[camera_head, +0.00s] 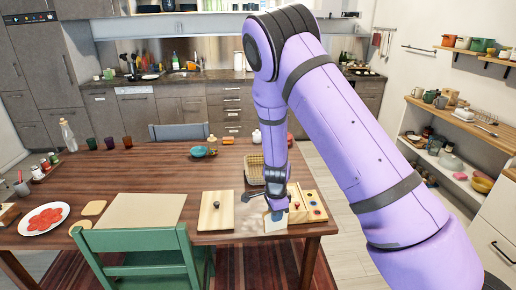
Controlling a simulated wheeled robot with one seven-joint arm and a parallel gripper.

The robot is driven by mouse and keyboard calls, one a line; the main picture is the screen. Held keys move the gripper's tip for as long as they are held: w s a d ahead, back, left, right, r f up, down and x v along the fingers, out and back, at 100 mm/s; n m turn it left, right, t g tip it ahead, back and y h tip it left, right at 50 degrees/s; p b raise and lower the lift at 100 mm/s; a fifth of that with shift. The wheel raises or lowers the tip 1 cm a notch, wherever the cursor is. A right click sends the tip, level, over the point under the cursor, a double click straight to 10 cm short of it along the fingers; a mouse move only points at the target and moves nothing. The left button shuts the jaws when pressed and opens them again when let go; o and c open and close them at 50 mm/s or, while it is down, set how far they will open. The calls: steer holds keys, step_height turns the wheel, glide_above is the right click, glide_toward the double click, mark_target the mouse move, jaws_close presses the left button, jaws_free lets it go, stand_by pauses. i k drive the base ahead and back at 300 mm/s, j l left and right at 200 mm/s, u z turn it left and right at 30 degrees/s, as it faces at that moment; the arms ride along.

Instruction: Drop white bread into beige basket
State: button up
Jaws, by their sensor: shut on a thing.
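My gripper (277,214) is over the front right of the wooden table, seen from behind my purple arm. It is shut on a small pale thing (276,225), which is too small and covered to name with certainty. The beige basket (254,171) stands on the table behind my gripper, and I see no bread in it. Two tan bread-like slices lie at the left, one (94,208) by the plate and one (80,227) nearer the front edge. I cannot tell whether either is the white bread.
A plate of red slices (43,218), a teal bowl (198,151) and a green chair (146,254) are around. The table's middle is clear.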

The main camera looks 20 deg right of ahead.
mark_target(259, 169)
steer(key=i+l, duration=0.15)
steer(key=i, duration=0.3)
steer(key=i+l, duration=0.1)
steer(key=i, duration=0.35)
steer(key=i+l, duration=0.15)
steer(key=i, duration=0.3)
